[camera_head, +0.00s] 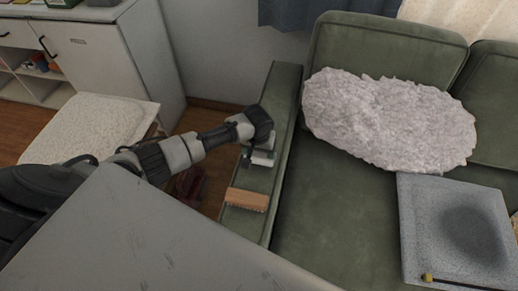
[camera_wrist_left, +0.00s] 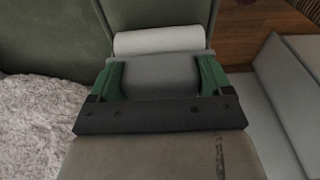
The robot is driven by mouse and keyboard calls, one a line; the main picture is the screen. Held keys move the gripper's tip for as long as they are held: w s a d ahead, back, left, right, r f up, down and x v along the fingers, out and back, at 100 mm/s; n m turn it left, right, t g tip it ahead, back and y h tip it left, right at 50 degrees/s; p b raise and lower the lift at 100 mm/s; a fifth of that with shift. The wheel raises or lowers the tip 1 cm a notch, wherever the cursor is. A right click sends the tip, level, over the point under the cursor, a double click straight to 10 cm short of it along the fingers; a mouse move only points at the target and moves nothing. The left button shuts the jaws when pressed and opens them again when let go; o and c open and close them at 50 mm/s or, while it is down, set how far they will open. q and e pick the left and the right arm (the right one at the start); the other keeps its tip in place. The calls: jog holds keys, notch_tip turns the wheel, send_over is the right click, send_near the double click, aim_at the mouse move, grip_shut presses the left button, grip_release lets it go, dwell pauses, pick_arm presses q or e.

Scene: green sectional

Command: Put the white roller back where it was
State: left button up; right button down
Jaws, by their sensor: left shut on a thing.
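The white roller (camera_head: 263,158) is at my left gripper (camera_head: 257,150), over the green sofa's armrest (camera_head: 279,107). In the left wrist view the roller (camera_wrist_left: 160,40) lies crosswise just beyond the green fingertips of the left gripper (camera_wrist_left: 161,68). A grey part shows between these fingers. The gripper is shut on the roller, but the exact grip is partly hidden. I cannot tell whether the roller touches the armrest. My right gripper is in neither view.
A wooden brush (camera_head: 247,200) lies on the armrest nearer to me. A fluffy white cushion (camera_head: 390,118) and a grey speckled board (camera_head: 425,222) are on the sofa. A white padded stool (camera_head: 92,128) stands left. A pale surface (camera_head: 150,245) fills the foreground.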

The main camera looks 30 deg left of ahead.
aim_at(258, 159)
pick_arm(q)
jog(key=shift+f, duration=0.1)
jog(key=o, duration=0.9)
jog(key=shift+c, duration=0.2)
notch_tip(258, 159, up, 12)
jog(key=s+p, duration=0.1)
jog(key=shift+s+d, duration=0.15)
jog(key=shift+s, duration=0.05)
